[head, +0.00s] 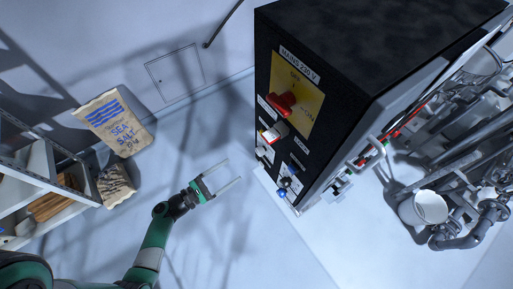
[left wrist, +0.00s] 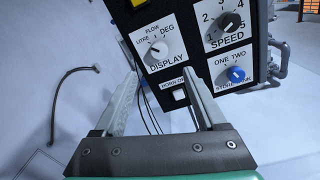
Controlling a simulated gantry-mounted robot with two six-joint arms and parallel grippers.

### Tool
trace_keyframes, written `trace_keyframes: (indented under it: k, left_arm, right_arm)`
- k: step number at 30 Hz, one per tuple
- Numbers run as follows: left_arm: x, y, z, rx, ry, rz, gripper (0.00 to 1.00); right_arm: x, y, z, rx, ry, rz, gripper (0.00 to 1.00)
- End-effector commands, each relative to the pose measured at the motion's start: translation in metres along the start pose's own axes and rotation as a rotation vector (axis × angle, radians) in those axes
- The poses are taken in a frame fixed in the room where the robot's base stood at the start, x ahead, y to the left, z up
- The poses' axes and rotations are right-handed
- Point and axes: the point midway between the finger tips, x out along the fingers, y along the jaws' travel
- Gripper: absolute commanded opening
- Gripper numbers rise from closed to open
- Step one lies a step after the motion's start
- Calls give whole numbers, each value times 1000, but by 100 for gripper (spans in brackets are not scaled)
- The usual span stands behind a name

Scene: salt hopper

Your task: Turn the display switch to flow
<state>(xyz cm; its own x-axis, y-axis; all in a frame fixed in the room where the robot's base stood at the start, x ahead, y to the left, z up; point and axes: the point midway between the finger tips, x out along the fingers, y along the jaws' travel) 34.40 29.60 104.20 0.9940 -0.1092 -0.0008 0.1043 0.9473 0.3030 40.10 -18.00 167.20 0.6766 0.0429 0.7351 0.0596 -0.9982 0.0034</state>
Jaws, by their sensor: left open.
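The display switch (left wrist: 155,52) is a round pale knob on a white DISPLAY plate in the left wrist view. LITRE, FLOW and DEG are printed around it. The knob's dark mark seems to lean up and right, towards DEG, but it is small. My left gripper (head: 233,171) is open and empty, left of the black control box (head: 345,45) in the head view. In the left wrist view its fingers (left wrist: 162,75) point at the panel just below the display plate, apart from the knob. I cannot single out the display switch in the head view. My right gripper is not in view.
The speed knob (left wrist: 229,21) and the blue ONE/TWO knob (left wrist: 236,74) sit right of the display plate. A white horn button (left wrist: 179,95) is below it. A red mains switch (head: 283,104) is higher on the box. A salt sack (head: 116,122) stands far left.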

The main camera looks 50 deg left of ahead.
Motion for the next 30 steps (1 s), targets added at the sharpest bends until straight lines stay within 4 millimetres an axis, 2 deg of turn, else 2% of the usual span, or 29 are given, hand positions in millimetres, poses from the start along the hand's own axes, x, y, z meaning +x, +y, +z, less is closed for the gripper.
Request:
trace_keyframes:
  k: [5, 12, 16, 21, 28, 30]
  left_arm:
    - [26, -1, 1, 6, -5, -8, 73]
    - [80, -1, 1, 7, -5, -7, 73]
    - [102, -1, 0, 6, -4, -5, 73]
    - [114, -1, 1, 6, -2, -3, 73]
    - [115, 0, 1, 6, -1, -2, 73]
    - [114, 0, 1, 6, -1, -2, 61]
  right_arm:
    - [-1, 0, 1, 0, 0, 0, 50]
    - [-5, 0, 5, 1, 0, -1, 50]
    - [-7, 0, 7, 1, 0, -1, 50]
    - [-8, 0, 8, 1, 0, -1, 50]
    - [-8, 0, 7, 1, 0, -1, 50]
    - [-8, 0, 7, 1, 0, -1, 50]
